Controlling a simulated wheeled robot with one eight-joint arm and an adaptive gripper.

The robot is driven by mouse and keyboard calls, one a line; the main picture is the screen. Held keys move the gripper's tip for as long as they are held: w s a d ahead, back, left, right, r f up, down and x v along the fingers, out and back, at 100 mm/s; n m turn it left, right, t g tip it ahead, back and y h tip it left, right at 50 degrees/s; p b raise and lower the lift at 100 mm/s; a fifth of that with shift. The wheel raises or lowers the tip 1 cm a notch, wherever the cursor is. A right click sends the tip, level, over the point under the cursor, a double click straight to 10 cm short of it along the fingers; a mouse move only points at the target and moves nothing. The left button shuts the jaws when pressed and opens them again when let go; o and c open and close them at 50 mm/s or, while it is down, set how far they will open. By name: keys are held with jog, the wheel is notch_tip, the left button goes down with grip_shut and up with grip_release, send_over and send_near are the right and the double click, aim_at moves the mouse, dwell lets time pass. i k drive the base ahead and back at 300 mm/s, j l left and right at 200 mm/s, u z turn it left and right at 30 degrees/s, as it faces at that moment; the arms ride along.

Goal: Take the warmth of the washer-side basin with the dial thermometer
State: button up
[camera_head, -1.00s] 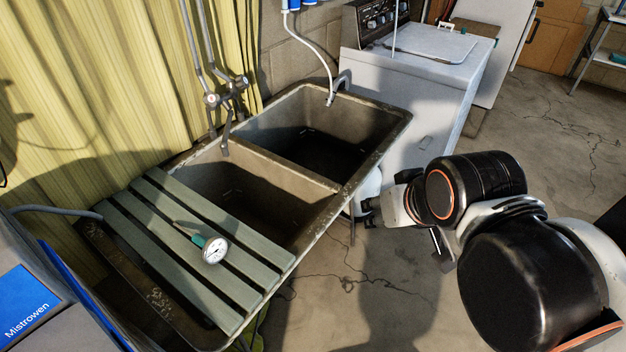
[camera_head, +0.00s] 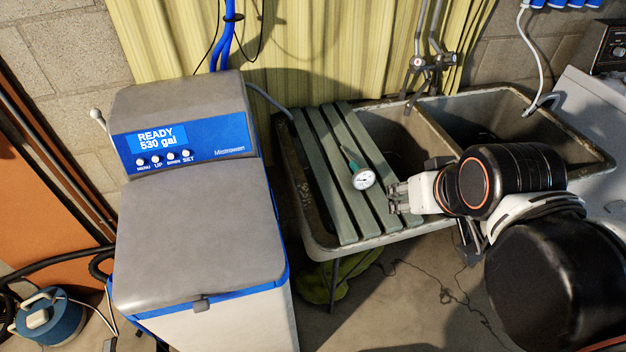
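The dial thermometer (camera_head: 363,178) lies on the green slatted board at the left end of the double sink. Its round white dial faces up toward the front, and its green sleeve points back and left. My gripper (camera_head: 396,198) is just right of the dial, over the board's right edge, with a small gap between them. It looks empty, but its finger spread is too small to read. The washer-side basin (camera_head: 471,112) is the right one, beside the white washer (camera_head: 592,110). My arm hides its front part. The other basin (camera_head: 395,130) lies between it and the board.
A water softener (camera_head: 200,235) with a blue display panel stands close left of the sink. Faucet pipes (camera_head: 418,62) rise behind the basins, and a white hose (camera_head: 528,50) hangs at the right basin. A blue container (camera_head: 48,318) sits on the floor at far left.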

aim_at(363, 179)
jog(key=u, duration=0.1)
jog(key=l+u, duration=0.1)
jog(key=l, duration=0.4)
jog(key=k+l+u, duration=0.15)
jog(key=l, duration=0.4)
jog(key=l+u, duration=0.1)
jog(key=l, duration=0.4)
